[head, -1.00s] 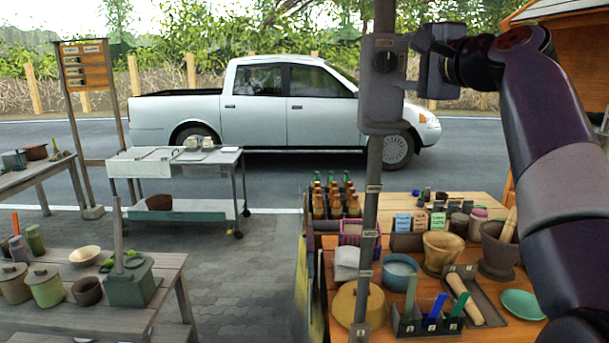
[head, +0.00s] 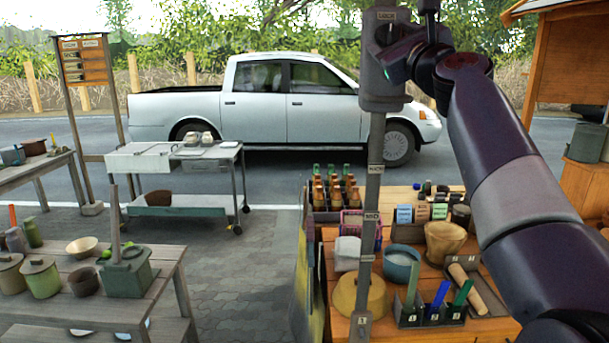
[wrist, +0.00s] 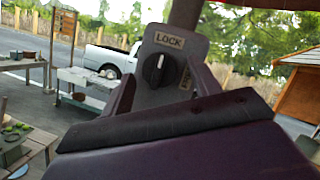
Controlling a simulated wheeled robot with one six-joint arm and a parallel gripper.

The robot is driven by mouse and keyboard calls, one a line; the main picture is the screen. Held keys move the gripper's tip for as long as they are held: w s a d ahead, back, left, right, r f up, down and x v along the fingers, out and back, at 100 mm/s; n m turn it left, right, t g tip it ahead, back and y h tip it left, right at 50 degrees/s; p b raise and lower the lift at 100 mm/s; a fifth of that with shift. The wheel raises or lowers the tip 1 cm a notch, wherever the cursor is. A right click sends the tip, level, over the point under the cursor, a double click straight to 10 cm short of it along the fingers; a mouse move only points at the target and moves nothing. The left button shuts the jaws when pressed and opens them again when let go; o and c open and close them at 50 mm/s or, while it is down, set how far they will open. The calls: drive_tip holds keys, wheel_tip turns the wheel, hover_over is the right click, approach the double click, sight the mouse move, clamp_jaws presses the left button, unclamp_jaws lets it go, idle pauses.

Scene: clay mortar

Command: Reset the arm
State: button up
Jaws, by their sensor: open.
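My gripper (wrist: 165,92) is open, its two fingers apart on either side of the lower part of a grey panel in the wrist view. The panel carries a dark round knob (wrist: 160,69) with a white pointer mark, under a label reading LOCK. The knob stands beyond the fingers; I cannot tell whether they touch the panel. In the head view my gripper is at the grey box (head: 381,88) on top of a post, and my dark wrist partly covers the box's front. A second label right of the knob is partly hidden.
Pavement (head: 240,280) to the left is clear.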

drive_tip(key=m+h, duration=0.1)
drive_tip(key=m, duration=0.2)
drive_tip(key=m+h, duration=0.2)
drive_tip(key=m, duration=0.1)
drive_tip(key=m+t+h+p, duration=0.1)
drive_tip(key=m, duration=0.2)
drive_tip(key=shift+a+h, duration=0.3)
drive_tip(key=shift+a, duration=0.05)
drive_tip(key=shift+s+f, duration=0.25)
drive_tip(key=shift+b+v, duration=0.4)
drive_tip(key=shift+v, duration=0.35)
drive_tip(key=shift+r, duration=0.1)
drive_tip(key=shift+r, duration=0.1)
